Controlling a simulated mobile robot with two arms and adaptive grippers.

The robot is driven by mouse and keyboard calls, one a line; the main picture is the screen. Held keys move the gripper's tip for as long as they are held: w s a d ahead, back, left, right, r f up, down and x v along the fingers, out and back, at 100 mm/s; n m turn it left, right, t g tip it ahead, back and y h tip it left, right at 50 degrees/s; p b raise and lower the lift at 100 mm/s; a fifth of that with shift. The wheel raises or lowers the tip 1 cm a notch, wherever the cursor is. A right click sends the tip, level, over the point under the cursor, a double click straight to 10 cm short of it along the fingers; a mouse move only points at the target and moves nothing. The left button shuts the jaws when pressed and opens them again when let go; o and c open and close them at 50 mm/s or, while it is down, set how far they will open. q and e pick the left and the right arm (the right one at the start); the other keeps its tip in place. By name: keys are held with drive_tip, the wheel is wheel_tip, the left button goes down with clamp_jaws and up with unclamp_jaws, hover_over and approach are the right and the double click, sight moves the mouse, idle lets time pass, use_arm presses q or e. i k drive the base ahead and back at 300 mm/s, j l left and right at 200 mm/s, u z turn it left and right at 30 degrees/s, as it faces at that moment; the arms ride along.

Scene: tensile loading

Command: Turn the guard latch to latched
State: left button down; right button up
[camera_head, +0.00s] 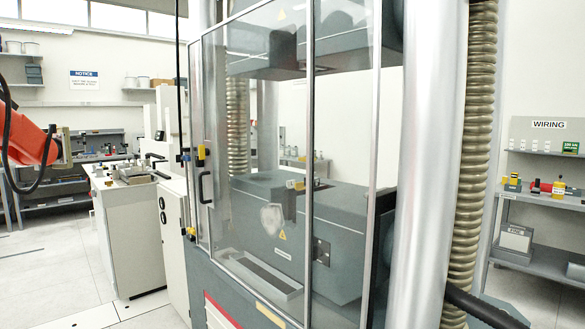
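The guard is a tall clear-panelled door with a metal frame (308,130) on the front of the testing machine. It looks closed. A black pull handle (204,188) is on its left edge. A small yellow and dark fitting (201,153) sits above the handle, and another yellow fitting (191,232) sits below it. I cannot tell which of these is the guard latch, or its turned position. My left arm is orange and comes in at the left edge. The grey end of it (63,148) is well left of the door, touching nothing; its fingers cannot be made out. My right gripper is not in view.
A white cabinet (130,240) with small parts on top stands left of the machine. A thick metal column (425,150) and a ribbed hose (468,150) rise at the right. A shelf unit (545,197) stands behind. Floor is clear at the lower left.

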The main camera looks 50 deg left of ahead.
sight(203, 152)
drive_tip(key=u, duration=2.1)
